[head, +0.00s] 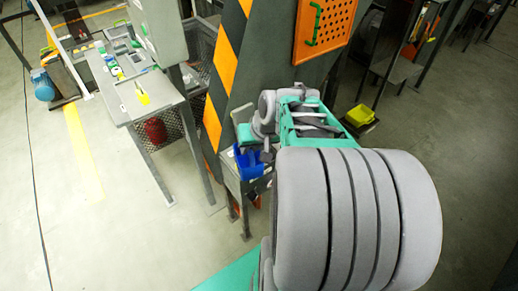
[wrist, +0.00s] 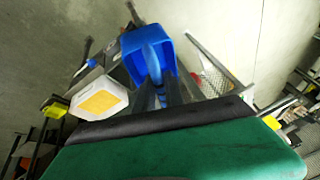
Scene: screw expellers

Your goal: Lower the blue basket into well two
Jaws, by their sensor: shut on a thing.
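The blue basket (head: 246,164) hangs at my gripper (head: 266,157), just left of my arm and over a small grey stand (head: 232,184). In the wrist view the basket (wrist: 150,36) is at the top centre, and the two dark fingers of my gripper (wrist: 160,84) reach to its near side and are shut on it. The basket looks tilted in the wrist view, and its underside is hidden. I cannot make out well two or its number in either view, nor whether the basket touches the stand.
An orange-and-black striped column (head: 222,75) stands right behind the stand. A grey workbench (head: 150,97) with small parts is on the left. A white box with a yellow top (wrist: 100,99) is left of the fingers in the wrist view. The floor at the front left is clear.

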